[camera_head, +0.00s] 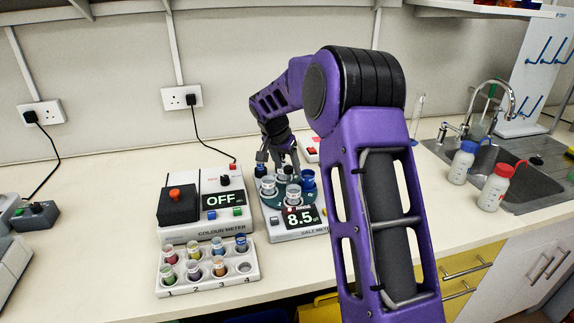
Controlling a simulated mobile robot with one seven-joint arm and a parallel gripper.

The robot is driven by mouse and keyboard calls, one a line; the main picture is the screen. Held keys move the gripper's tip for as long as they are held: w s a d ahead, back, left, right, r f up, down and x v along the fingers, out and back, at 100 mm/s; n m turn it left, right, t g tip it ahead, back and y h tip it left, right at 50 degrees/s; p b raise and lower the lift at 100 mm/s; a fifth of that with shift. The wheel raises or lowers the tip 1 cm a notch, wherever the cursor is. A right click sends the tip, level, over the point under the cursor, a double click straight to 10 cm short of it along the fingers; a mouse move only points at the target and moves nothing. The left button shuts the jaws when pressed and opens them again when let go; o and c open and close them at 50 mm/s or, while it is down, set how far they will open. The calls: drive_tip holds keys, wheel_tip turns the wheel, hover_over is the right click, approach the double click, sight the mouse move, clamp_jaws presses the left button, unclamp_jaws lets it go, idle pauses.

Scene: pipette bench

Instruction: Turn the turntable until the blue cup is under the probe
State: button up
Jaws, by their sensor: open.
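The turntable (279,203) is a dark green disc on the salt meter (290,229), whose display reads 8.5. Several cups stand on it. A blue cup (308,179) is at its right side, and pale cups (293,193) are at its front and left. My gripper (277,164) is open and above the back of the turntable, pointing down among the cups. I cannot tell whether its fingers touch anything. The probe cannot be made out clearly; my arm and gripper cover part of the turntable's back and right.
The colour meter (205,207), reading OFF, stands directly left of the salt meter. A white rack (208,275) of coloured vials is in front of it. A sink (485,165) and two bottles (495,187) are at the right.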

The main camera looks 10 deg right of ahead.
clamp_jaws()
idle(0.3)
idle(1.1)
